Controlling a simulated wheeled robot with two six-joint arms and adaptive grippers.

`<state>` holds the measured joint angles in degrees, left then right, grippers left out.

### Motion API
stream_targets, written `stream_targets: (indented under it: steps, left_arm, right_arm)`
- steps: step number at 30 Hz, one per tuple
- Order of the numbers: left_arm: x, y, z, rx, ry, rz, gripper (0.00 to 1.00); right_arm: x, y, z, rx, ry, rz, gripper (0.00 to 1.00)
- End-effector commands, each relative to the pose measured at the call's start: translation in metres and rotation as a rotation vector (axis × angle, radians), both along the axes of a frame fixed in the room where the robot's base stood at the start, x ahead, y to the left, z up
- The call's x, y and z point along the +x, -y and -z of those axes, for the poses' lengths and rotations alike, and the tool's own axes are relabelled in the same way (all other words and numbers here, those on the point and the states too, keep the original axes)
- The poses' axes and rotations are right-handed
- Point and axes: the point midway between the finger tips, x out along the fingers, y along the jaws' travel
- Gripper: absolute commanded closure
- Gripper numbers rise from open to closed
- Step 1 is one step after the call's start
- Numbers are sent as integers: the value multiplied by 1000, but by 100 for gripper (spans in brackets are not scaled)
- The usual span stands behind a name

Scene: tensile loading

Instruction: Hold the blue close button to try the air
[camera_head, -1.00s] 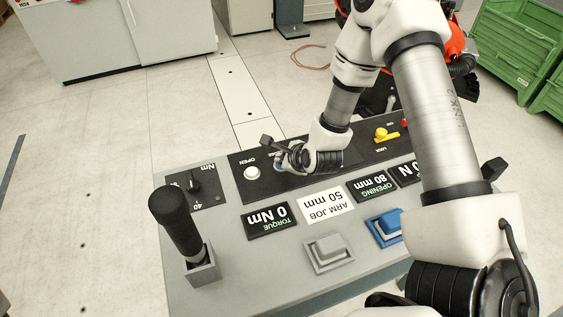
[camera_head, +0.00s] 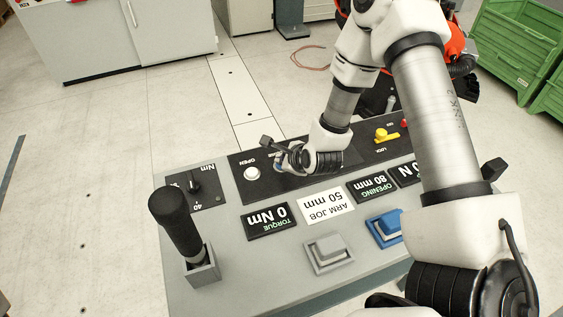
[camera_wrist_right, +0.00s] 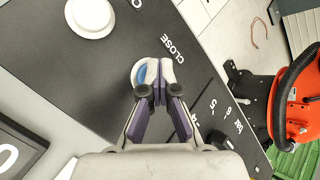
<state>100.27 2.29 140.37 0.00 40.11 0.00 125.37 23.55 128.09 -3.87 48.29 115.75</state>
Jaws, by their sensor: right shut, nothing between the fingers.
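The blue close button (camera_wrist_right: 141,74) has a pale ring and lies by the word CLOSE on the black panel strip (camera_wrist_right: 100,90). My right gripper (camera_wrist_right: 156,76) is shut and empty. Its fingertips cover the right part of the button in the right wrist view; I cannot tell whether the button is pressed down. In the head view, my right gripper (camera_head: 280,160) is at the panel strip and hides most of the button. The white open button (camera_head: 251,173) is to its left. The opening display (camera_head: 372,186) reads 80 mm. My left gripper is out of view.
The grey console carries a black joystick (camera_head: 178,225), a torque display (camera_head: 269,221) reading 0 Nm, a grey button (camera_head: 327,250), a blue square button (camera_head: 385,227) and a yellow knob (camera_head: 384,135). Green crates (camera_head: 520,45) stand at the upper right. The floor at left is clear.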

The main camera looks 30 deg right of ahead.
Motion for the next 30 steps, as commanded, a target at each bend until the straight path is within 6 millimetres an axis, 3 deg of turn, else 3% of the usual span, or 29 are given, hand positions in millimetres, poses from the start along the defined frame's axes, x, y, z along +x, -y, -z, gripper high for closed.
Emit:
stream_targets:
  steps: [11, 21, 30]
  left_arm:
    - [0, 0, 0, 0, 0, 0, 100]
    - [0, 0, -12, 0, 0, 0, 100]
    - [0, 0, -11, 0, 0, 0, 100]
  right_arm:
    - [0, 0, 0, 0, -1, 0, 100]
    - [0, 0, -19, 0, 0, 0, 100]
    - [0, 0, -19, 0, 0, 0, 100]
